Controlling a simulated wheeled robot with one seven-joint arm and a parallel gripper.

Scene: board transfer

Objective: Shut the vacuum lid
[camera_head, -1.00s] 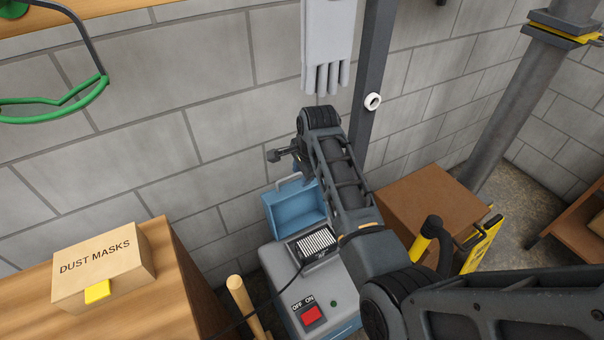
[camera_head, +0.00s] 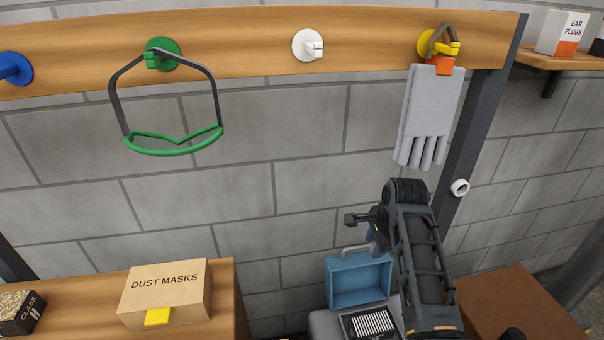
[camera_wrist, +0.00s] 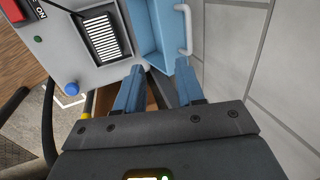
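The blue vacuum lid (camera_head: 359,284) stands open at the back of the grey vacuum (camera_head: 325,323), its hollow inside facing out. In the wrist view the lid (camera_wrist: 147,28) is at the top middle, with its pale handle (camera_wrist: 184,30) on the right side. The vacuum's top (camera_wrist: 72,66) shows a vented black-framed panel (camera_wrist: 101,34) and a blue knob. My gripper (camera_wrist: 160,70) has its two blue fingers apart with nothing between them. The fingertips appear close to the lid's lower edge; contact cannot be told. In the head view my arm partly hides the gripper and the lid's right side.
A wooden cabinet (camera_head: 238,300) with a dust masks box (camera_head: 165,294) stands left of the vacuum. A brown box (camera_head: 510,300) is on the right. The block wall (camera_head: 300,220) is close behind. Grey gloves (camera_head: 425,110) hang above my arm.

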